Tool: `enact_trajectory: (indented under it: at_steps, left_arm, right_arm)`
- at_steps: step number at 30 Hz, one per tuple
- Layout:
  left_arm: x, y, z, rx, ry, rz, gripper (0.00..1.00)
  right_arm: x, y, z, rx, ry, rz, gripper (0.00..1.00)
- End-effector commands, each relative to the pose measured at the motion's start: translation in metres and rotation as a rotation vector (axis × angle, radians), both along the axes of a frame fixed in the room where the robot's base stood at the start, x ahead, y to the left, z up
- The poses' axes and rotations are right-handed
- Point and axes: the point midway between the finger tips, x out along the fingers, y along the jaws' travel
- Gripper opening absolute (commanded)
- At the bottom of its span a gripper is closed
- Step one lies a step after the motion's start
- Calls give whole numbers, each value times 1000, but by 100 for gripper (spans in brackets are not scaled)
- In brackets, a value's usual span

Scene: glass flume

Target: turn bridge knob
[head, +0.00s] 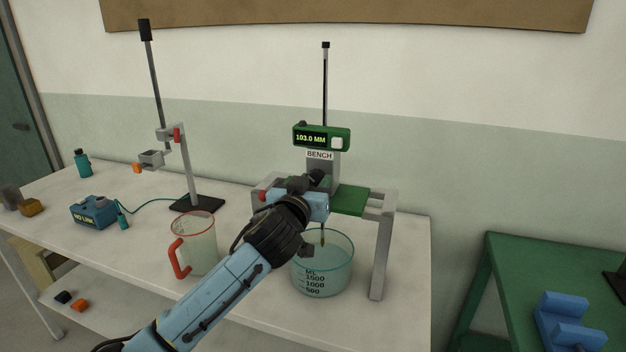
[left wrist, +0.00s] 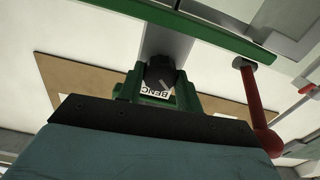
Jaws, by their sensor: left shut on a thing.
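The bridge (head: 383,245) is a grey frame with a green deck, standing on the bench over a beaker. A black bridge knob (head: 317,176) sits below the BENCH label, and it shows with a pale pointer line in the left wrist view (left wrist: 160,70). My left gripper (head: 315,186) is at the bridge, shut on the knob; its fingertips are largely hidden. The green readout (head: 321,137) above shows 103.0 MM. A thin probe (head: 322,237) hangs down into the beaker. My right gripper is not in view.
The clear beaker (head: 338,278) stands under the bridge, close to my left wrist. A red-handled jug (head: 200,245) and a clamp stand (head: 187,172) are to the left. A red lever (left wrist: 258,110) sticks out beside the knob. A green table (head: 500,275) stands at right.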

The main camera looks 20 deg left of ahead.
Motion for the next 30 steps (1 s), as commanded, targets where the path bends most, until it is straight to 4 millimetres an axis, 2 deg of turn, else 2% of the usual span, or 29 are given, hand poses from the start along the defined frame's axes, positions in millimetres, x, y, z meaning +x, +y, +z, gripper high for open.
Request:
enact_trajectory:
  at_steps: [3, 9, 19, 20, 24, 30]
  left_arm:
    - [0, 0, 3, 127, -1, 1, 12]
    - [0, 0, 2, 278, -8, 1, 12]
    - [0, 0, 0, 298, -10, 1, 12]
    - [0, 0, 0, 298, -10, 1, 36]
    - [0, 0, 0, 298, -10, 1, 55]
    - [0, 0, 0, 297, -10, 1, 57]
  right_arm:
    - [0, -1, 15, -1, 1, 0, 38]
    - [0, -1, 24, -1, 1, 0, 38]
    - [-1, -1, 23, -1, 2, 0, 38]
    - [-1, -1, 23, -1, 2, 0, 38]
    - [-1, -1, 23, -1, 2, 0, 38]
    - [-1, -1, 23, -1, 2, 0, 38]
